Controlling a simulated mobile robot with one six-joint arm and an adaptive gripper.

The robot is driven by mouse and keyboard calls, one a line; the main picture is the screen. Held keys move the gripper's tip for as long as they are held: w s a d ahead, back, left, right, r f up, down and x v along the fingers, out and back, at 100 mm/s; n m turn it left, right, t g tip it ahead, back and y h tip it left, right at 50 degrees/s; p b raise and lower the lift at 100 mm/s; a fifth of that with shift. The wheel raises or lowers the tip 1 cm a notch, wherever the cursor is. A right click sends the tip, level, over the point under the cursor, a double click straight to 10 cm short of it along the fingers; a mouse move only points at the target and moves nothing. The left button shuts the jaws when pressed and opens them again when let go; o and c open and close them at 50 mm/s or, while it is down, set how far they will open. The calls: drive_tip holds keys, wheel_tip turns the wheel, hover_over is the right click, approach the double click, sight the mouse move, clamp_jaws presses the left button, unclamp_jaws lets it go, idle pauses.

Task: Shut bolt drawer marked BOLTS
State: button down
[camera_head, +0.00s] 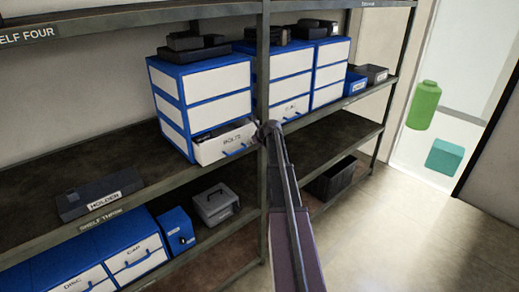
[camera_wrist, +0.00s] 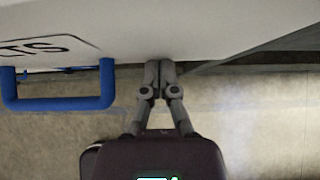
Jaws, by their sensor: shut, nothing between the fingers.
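The BOLTS drawer (camera_head: 222,147) is the bottom drawer of the left blue cabinet (camera_head: 178,118). It stands partly pulled out, and dark contents show above its white front. Its front also shows in the wrist view (camera_wrist: 120,45), with a blue handle (camera_wrist: 58,104) and the letters "TS" at the left. My gripper (camera_head: 263,132) is at the right end of the drawer front, beside the shelf post. In the wrist view my gripper (camera_wrist: 160,65) has its fingers together, right of the handle, with the tips at the front's lower edge. I cannot tell whether they touch it.
A dark shelf post (camera_head: 263,80) stands right by my gripper. Another blue cabinet (camera_head: 285,80) stands behind it. A black HOLDER box (camera_head: 100,194) lies on the same shelf at left. The floor (camera_head: 420,235) at right is clear.

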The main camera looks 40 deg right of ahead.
drive_tip(key=w, duration=0.6)
drive_tip(key=shift+a, duration=0.2)
drive_tip(key=shift+w, duration=0.1)
drive_tip(key=shift+r, duration=0.1)
drive_tip(key=shift+s, duration=0.6)
drive_tip(key=s, duration=0.1)
drive_tip(key=s+r+p, duration=0.1)
drive_tip(key=s, duration=0.2)
drive_tip(key=shift+s+d+r, duration=0.15)
drive_tip(key=shift+s+r, duration=0.1)
drive_tip(key=shift+r, duration=0.05)
drive_tip(key=p+v, duration=0.6)
drive_tip(key=v, duration=0.1)
drive_tip(key=shift+s+r, duration=0.2)
drive_tip(key=shift+s, duration=0.2)
drive_tip(key=shift+d, duration=0.1)
